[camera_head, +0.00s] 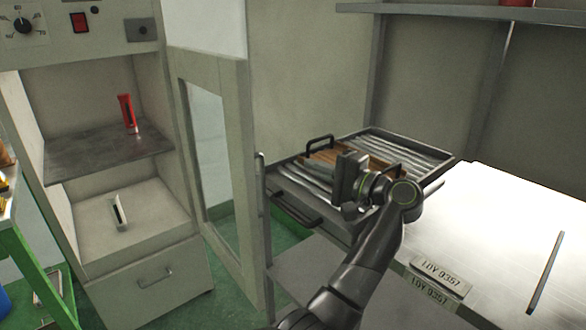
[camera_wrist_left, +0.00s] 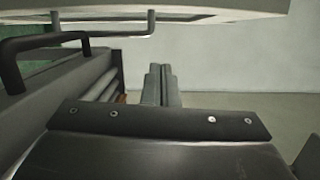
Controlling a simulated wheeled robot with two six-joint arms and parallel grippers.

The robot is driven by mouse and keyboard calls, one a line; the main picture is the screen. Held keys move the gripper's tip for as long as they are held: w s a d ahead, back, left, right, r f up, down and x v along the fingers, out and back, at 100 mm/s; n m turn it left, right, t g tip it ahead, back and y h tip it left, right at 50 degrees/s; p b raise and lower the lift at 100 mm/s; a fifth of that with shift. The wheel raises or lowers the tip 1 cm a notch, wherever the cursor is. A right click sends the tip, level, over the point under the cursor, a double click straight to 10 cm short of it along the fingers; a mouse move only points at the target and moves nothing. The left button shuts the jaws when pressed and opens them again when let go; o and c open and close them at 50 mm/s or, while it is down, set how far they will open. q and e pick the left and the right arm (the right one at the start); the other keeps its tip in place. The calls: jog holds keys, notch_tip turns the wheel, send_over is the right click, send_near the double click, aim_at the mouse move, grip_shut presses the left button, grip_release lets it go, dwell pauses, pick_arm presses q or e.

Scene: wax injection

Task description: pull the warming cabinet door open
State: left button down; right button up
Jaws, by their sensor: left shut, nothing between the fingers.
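The warming cabinet (camera_head: 160,255) stands at the left with its front open. Its framed glass door (camera_head: 245,165) is swung wide open to the right of the opening. A grey vertical bar handle (camera_head: 262,195) is at the door's outer edge. In the left wrist view a pale panel (camera_wrist_left: 220,8) with a bar handle (camera_wrist_left: 110,34) crosses the top, apparently this door. My left gripper (camera_head: 345,182) is to the right of the door, apart from its handle, above the tray rack. Its fingers (camera_wrist_left: 161,85) are together and empty. My right gripper is not in view.
A tray rack (camera_head: 430,172) with black handles (camera_head: 298,212) lies close under my left gripper. A red tube (camera_head: 127,113) stands on the cabinet shelf (camera_head: 95,158). A bright worktable (camera_head: 500,230) is at the right. A green stand (camera_head: 40,255) is at far left.

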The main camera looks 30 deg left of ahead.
pick_arm(q)
jog(key=s+a+p, duration=0.1)
jog(key=a+p, duration=0.2)
jog(key=a, duration=0.8)
jog(key=shift+s+n+p, duration=0.3)
jog(key=shift+s+n, duration=0.05)
jog(key=shift+n, duration=0.05)
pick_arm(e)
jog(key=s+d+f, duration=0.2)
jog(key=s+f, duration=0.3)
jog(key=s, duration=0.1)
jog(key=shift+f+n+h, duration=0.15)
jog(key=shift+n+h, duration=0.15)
